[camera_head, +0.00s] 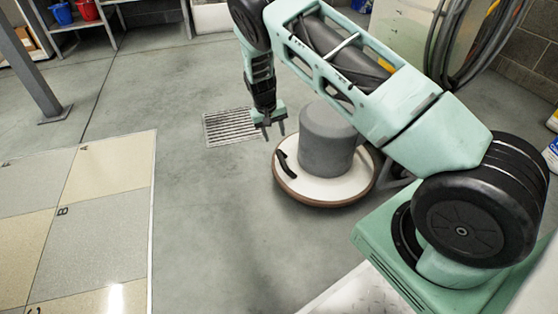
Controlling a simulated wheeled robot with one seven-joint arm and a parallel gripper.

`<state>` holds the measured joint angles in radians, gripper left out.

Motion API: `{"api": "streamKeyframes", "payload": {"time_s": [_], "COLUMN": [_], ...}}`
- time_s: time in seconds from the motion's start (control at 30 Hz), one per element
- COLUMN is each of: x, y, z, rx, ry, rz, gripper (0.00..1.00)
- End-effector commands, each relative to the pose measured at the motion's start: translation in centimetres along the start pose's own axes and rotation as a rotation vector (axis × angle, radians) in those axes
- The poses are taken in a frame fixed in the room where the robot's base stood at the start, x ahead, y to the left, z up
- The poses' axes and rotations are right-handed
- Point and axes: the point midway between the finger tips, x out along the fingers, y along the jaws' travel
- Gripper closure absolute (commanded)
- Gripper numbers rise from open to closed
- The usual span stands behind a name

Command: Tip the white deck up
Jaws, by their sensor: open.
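The white deck (318,190) is a round disc with a brown rim, lying low and level near the floor. A grey cylinder housing (327,142) stands on its middle. A black curved handle (285,165) sits at the deck's left edge. My gripper (274,131) points down above and just behind the deck's back left edge, left of the grey cylinder. Its two fingers are apart with nothing visible between them. My arm hides part of the cylinder and the deck's right back side.
A floor drain grate (228,127) lies left of my gripper. A tiled mat (100,222) with letters covers the left floor. A metal post (35,75) and shelves with buckets (88,10) stand at the back left. Grey floor is clear between mat and deck.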

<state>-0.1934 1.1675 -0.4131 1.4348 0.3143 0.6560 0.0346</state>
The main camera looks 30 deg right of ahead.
Motion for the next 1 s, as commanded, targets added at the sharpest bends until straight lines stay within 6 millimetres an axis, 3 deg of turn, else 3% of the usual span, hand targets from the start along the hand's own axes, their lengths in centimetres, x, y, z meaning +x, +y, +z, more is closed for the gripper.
{"api": "streamKeyframes", "payload": {"time_s": [0.03,0.1,0.5,0.7,1.0], "x": [1.8,3.3,10.7,12.2,12.4], "y": [-0.1,-0.1,-0.1,0.0,0.0], "z": [0.0,0.0,0.0,0.0,0.0], "rx": [0.001,0.001,0.000,0.000,0.000], "ry": [-0.001,-0.002,0.000,0.001,0.001], "rz": [0.001,0.000,0.000,0.000,-0.001], "gripper": [0.57,0.57,0.57,0.57,0.57]}}
